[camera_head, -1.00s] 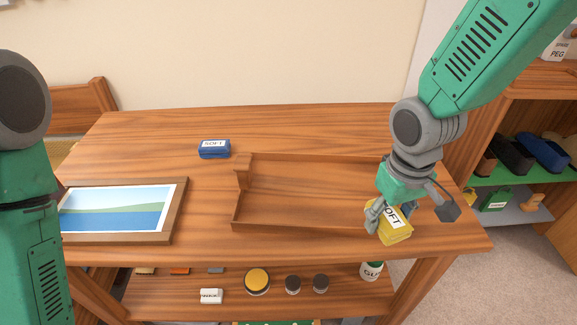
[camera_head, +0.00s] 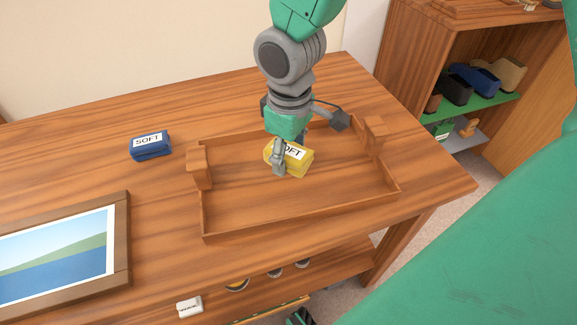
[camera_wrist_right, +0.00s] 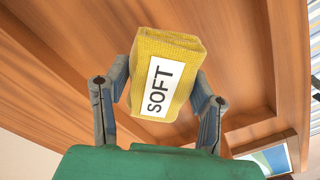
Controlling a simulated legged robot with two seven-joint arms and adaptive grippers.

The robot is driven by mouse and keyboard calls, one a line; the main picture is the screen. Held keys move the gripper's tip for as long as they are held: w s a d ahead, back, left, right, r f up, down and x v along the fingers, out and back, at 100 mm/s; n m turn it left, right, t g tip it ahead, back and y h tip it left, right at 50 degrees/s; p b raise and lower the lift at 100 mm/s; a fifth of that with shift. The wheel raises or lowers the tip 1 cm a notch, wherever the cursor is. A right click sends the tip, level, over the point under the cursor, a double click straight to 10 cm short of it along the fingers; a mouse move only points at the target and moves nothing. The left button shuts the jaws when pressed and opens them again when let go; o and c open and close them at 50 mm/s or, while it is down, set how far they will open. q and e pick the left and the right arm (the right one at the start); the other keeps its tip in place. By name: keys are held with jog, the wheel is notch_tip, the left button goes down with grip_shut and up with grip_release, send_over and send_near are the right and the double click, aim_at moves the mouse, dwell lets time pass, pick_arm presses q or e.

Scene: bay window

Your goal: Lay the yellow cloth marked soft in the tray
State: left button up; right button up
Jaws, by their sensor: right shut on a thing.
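The folded yellow cloth (camera_head: 297,168) with a white SOFT label is held by my right gripper (camera_head: 288,154) over the inside of the wooden tray (camera_head: 250,219). In the right wrist view the cloth (camera_wrist_right: 186,50) sits between the two fingers, its label facing the camera. I cannot tell whether its underside touches the tray floor. The tray is a low-walled wooden box with a raised handle block at each end, lying on the table. My left gripper is out of view.
A folded blue cloth (camera_head: 151,153), also labelled SOFT, lies left of the tray. A framed landscape picture (camera_head: 62,262) lies at the table's front left. A lower shelf holds a white labelled block (camera_head: 189,306). A bookcase (camera_head: 420,50) stands at the right.

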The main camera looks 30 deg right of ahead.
aim_at(293, 149)
notch_tip(293, 149, down, 4)
jog(key=shift+r+b, duration=0.25)
jog(key=shift+b, duration=0.35)
jog(key=shift+d, duration=0.5)
jog(key=o, duration=1.5)
jog(key=shift+d, duration=0.15)
jog(key=shift+o, duration=0.2)
jog(key=shift+a+r, duration=0.15)
jog(key=shift+a, duration=0.4)
jog(key=shift+a+r, duration=0.1)
jog(key=shift+r, duration=0.25)
jog(key=r+p, duration=0.1)
jog(key=r, duration=0.2)
jog(key=r+p, duration=0.2)
jog(key=r, duration=0.2)
jog(key=r+p, duration=0.1)
jog(key=r, duration=0.2)
jog(key=shift+s+d+r, duration=0.1)
jog(key=shift+d+r, duration=0.1)
jog(key=shift+d, duration=0.2)
jog(key=shift+a+r+p, duration=0.3)
jog(key=shift+r+p, duration=0.05)
jog(key=shift+r, duration=0.05)
jog(key=shift+d+f, duration=0.1)
jog(key=shift+d, duration=0.2)
